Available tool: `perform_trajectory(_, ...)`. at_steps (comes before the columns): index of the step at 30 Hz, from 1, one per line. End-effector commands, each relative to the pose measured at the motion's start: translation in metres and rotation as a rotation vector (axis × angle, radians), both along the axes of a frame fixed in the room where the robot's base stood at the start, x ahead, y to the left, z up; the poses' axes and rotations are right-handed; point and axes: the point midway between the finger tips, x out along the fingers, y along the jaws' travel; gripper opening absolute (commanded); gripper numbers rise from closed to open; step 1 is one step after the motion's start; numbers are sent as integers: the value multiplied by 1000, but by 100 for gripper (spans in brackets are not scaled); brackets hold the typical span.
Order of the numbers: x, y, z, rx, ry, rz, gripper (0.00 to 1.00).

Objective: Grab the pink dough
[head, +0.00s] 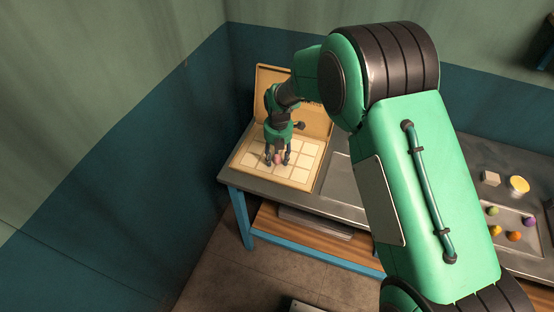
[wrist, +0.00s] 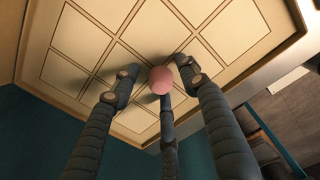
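The pink dough (wrist: 161,80) is a small round ball over the pale gridded board of an open wooden case (head: 305,178). It also shows in the head view (head: 279,160), low between my fingers. My gripper (wrist: 158,78) points down at the board with three dark jointed fingers spread around the dough. In the wrist view a small gap shows between the left finger and the dough. The right and middle fingertips look very near it; whether they touch it is unclear. The dough's underside is hidden.
The case stands on the metal table (head: 238,181), near the left wall. My arm hides much of the table's middle.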

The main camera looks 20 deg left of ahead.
Motion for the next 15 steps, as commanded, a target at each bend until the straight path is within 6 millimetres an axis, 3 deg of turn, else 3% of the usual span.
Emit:
perform_trajectory(1, 0, 0, 0, 0, 0, 0, 30)
perform_trajectory(4, 0, 0, 0, 0, 0, 0, 10)
perform_trajectory(5, 0, 0, 0, 0, 0, 0, 8)
perform_trajectory(15, 0, 0, 0, 0, 0, 0, 7)
